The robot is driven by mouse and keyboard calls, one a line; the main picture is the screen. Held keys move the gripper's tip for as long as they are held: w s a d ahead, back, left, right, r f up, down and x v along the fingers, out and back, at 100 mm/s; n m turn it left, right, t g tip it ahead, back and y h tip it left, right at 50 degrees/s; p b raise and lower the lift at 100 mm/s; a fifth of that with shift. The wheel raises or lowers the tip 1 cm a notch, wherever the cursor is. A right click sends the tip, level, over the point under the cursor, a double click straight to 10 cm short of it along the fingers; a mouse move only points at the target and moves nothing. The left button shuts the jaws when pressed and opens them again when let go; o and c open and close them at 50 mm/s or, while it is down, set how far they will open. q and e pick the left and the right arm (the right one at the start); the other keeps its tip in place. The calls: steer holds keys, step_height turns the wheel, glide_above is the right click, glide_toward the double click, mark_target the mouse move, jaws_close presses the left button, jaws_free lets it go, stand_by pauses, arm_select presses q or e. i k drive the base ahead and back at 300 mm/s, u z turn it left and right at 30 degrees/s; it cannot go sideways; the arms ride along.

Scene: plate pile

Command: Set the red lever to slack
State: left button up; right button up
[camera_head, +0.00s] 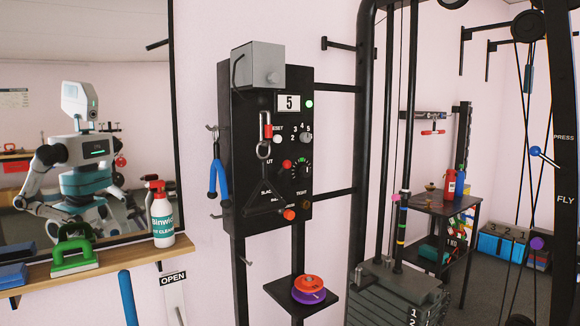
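A black control panel (302,226) is mounted on the wall rack in the centre of the head view. Its lower part carries the printed words SLACK at left and TIGHT at right. Two red knobs show near these words: a red ball (287,164) above them and an orange-red knob (289,214) below them. I cannot tell for certain which is the lever's end, or its setting. A black triangular handle hanging from a carabiner (264,151) partly covers this area. Neither gripper shows directly; the mirror reflects my body and arms, but no finger state is clear.
The panel also has a display (289,103) reading 5, a selector knob and a dial. A small shelf (272,289) holds red and purple discs below it. A spray bottle (161,217) and green-handled tool stand on the left ledge. Weight-machine posts (362,140) rise at right.

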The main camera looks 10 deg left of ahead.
mark_target(286, 164)
steer(key=k, duration=0.65)
steer(key=u, duration=0.2)
steer(key=i, duration=1.45)
steer(key=z, duration=0.95)
